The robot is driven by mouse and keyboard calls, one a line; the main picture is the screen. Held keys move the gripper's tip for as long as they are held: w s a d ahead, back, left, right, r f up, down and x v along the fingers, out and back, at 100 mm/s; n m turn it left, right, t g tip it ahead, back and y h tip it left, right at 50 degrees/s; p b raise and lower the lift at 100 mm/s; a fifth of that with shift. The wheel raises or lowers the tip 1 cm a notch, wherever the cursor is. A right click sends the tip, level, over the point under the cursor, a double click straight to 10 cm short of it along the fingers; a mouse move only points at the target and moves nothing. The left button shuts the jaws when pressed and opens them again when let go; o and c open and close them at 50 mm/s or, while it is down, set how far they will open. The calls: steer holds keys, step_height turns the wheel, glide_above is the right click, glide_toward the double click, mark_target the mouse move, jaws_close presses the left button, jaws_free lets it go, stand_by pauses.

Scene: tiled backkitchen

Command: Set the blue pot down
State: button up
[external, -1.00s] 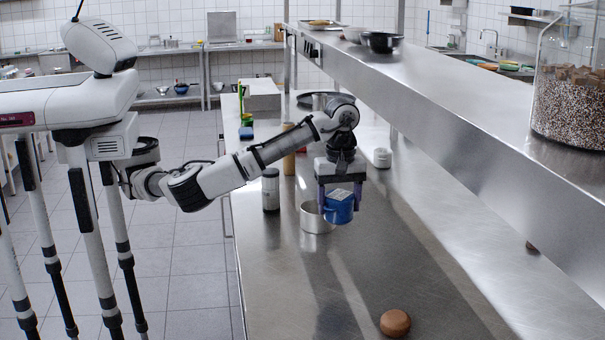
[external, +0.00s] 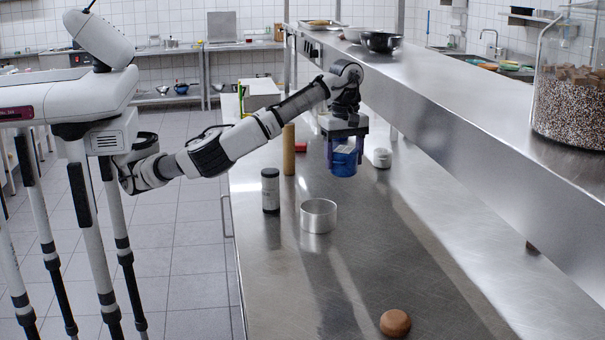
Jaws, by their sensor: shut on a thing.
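The blue pot (external: 344,165) hangs in my gripper (external: 344,150), above the steel counter (external: 385,235). My gripper points down and its fingers are shut on the pot. The pot looks roughly upright, and its bottom seems clear of the counter. Its far side and the exact finger contact are hidden.
An open steel ring or bowl (external: 319,215) stands on the counter just left of and nearer than the pot. A brown round object (external: 395,323) lies in front. A steel shelf (external: 450,110) overhangs the right.

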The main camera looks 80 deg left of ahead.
steer(key=s+a+n, duration=0.2)
steer(key=a+n, duration=0.1)
steer(key=a, duration=1.4)
steer(key=s+a+n, duration=0.2)
steer(key=a+n, duration=0.2)
steer(key=a, duration=1.3)
steer(key=f, duration=0.5)
steer(key=f+p, duration=0.1)
steer(key=f, duration=0.9)
steer(key=shift+a, duration=0.35)
steer(key=shift+f+p, duration=0.45)
steer(key=shift+f, duration=1.95)
steer(key=o, duration=1.2)
steer(key=shift+f, duration=0.15)
step_height(320, 180, up, 12)
steer(key=shift+r+b, duration=0.15)
steer(key=shift+b, duration=0.85)
